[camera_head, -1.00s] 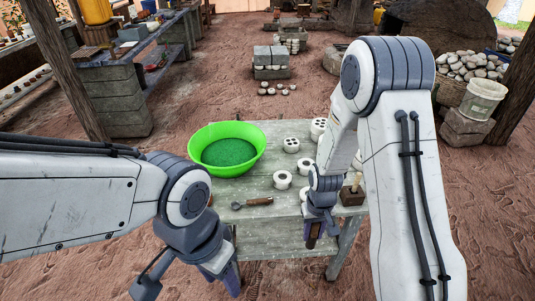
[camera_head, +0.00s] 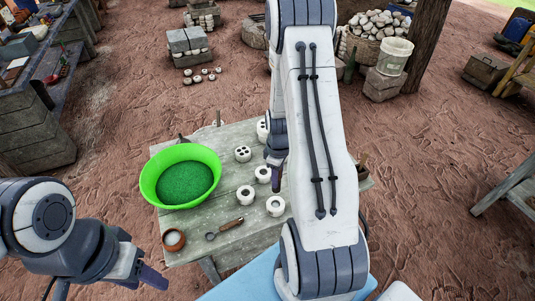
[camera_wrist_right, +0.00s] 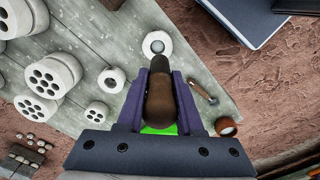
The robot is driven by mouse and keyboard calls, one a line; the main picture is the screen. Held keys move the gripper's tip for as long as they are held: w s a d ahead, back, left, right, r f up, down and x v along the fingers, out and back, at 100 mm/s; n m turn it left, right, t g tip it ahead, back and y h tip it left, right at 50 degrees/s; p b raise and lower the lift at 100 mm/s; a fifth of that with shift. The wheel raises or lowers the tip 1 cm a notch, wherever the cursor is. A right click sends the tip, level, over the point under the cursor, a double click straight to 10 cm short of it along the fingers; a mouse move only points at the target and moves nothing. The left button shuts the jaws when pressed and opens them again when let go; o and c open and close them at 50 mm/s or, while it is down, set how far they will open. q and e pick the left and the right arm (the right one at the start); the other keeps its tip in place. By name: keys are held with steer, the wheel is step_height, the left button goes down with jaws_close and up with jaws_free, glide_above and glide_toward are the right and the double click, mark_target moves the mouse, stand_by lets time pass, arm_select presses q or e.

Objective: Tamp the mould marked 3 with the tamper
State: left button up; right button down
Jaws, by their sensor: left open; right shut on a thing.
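My right gripper (camera_wrist_right: 160,95) is shut on the brown wooden tamper (camera_wrist_right: 160,92), held above the table. In the head view my right gripper (camera_head: 275,178) is among the white moulds, its fingers partly hidden. Moulds with one opening stand at the front (camera_head: 276,206), left (camera_head: 246,194) and beside the gripper (camera_head: 263,174). A mould top shows just beyond the tamper in the right wrist view (camera_wrist_right: 157,45). I cannot read any number on them. Whether the tamper touches a mould is unclear. My left gripper (camera_head: 140,276) is open and empty, off the table's front left.
The table (camera_head: 226,137) also holds a green bowl (camera_head: 180,176) with green contents, a brown cup (camera_head: 173,239), a wooden-handled tool (camera_head: 226,228) and a white piece with several holes (camera_head: 242,153). My right arm hides the table's right side.

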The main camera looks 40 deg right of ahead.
mark_target(277, 191)
steer(key=shift+w+d+r, duration=0.1)
steer(key=shift+d+r, duration=0.05)
steer(key=shift+d, duration=0.1)
steer(key=shift+w+a+f+b, duration=0.1)
steer(key=shift+w+f+b, duration=0.1)
steer(key=shift+f+b, duration=0.7)
step_height(277, 191, down, 7)
steer(key=b, duration=0.5)
steer(key=shift+f, duration=0.1)
steer(key=shift+f+b, duration=0.2)
steer(key=shift+b, duration=0.2)
steer(key=shift+s, duration=0.1)
steer(key=shift+f+b, duration=0.7)
steer(key=shift+f, duration=0.55)
stand_by(1.0)
steer(key=shift+r, duration=0.2)
stand_by(0.4)
